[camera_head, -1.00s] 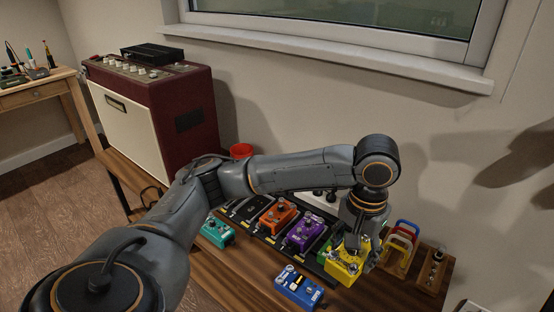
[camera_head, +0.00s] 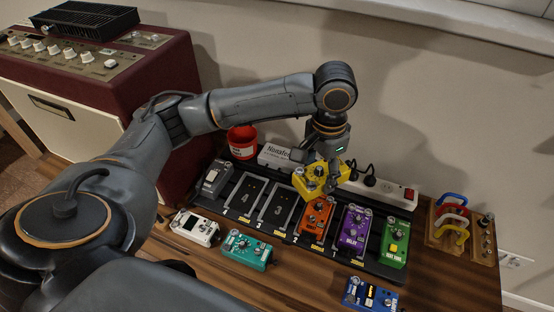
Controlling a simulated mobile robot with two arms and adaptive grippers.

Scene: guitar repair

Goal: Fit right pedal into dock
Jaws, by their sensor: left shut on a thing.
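My left gripper (camera_head: 328,165) is shut on a yellow pedal (camera_head: 316,180) and holds it over the back of the black dock (camera_head: 240,221), behind the orange pedal. A grey pedal (camera_head: 214,178), the orange pedal (camera_head: 316,217), a purple pedal (camera_head: 352,229) and a green pedal (camera_head: 395,243) sit in the dock. Two bays, a left one (camera_head: 246,194) and a right one (camera_head: 278,208), are empty between the grey and orange pedals. The yellow pedal and gripper hide part of the dock's back edge. My right gripper is not in view.
A white pedal (camera_head: 195,227), a teal pedal (camera_head: 247,249) and a blue pedal (camera_head: 370,295) lie on the wooden table in front. Behind are a red cup (camera_head: 242,141), a white box (camera_head: 277,157) and a power strip (camera_head: 390,190). A rack of coloured clamps (camera_head: 452,220) stands right.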

